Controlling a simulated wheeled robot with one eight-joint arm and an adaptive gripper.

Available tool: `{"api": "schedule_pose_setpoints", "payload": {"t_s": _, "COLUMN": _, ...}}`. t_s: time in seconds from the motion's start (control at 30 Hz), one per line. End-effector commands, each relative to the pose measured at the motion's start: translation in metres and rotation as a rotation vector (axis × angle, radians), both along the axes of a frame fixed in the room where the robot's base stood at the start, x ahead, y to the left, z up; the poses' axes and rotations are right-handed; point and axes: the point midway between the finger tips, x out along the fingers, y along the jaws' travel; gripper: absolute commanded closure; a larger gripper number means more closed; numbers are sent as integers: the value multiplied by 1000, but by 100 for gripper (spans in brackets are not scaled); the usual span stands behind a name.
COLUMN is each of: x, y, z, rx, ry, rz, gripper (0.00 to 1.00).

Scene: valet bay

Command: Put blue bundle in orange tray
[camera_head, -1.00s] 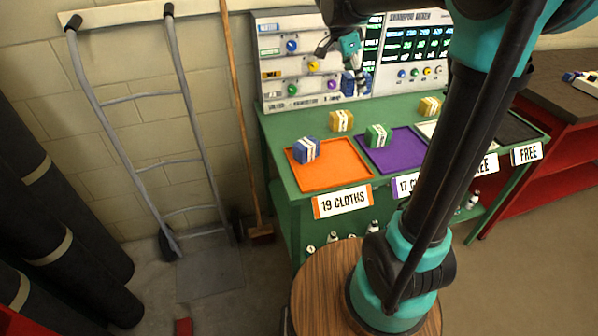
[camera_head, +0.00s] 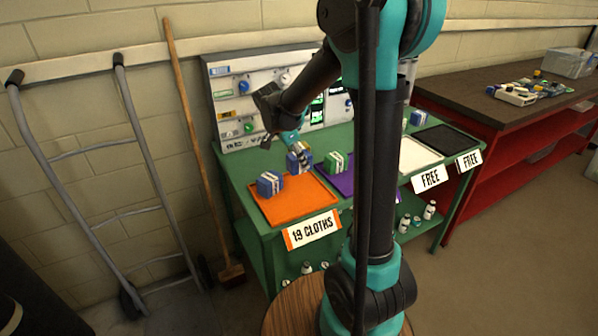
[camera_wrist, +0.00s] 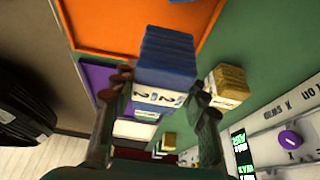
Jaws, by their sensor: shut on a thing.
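My gripper (camera_head: 293,140) is shut on a blue bundle (camera_head: 300,160) with a pale band. It appears near the back right corner of the orange tray (camera_head: 295,208); its exact height is unclear. In the wrist view the held bundle (camera_wrist: 166,58) sits between my gripper's fingers (camera_wrist: 160,92), with the orange tray (camera_wrist: 105,28) beside it and green tabletop behind. Another blue bundle (camera_head: 270,184) lies on the orange tray's left part. The tray's front bears a label reading "19 CLOTHS".
A green bundle (camera_head: 335,163) is at the purple tray (camera_head: 343,184), right of the orange one. White (camera_head: 418,155) and black (camera_head: 450,140) trays labelled "FREE" look empty. A yellow bundle (camera_wrist: 228,84) is close to my right finger. A control panel (camera_head: 235,100) stands behind the trays.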

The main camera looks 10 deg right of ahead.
Motion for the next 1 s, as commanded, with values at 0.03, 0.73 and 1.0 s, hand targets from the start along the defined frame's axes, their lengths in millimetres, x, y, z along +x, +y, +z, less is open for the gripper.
{"api": "schedule_pose_setpoints", "payload": {"t_s": 0.03, "x": 1, "y": 0, "z": -5, "rx": 0, "ry": 0, "rz": 0, "gripper": 88}}
{"api": "schedule_pose_setpoints", "payload": {"t_s": 0.73, "x": 0, "y": 0, "z": -49, "rx": 0, "ry": 0, "rz": 0, "gripper": 88}}
{"api": "schedule_pose_setpoints", "payload": {"t_s": 1.0, "x": 0, "y": 0, "z": -52, "rx": 0, "ry": 0, "rz": 0, "gripper": 41}}
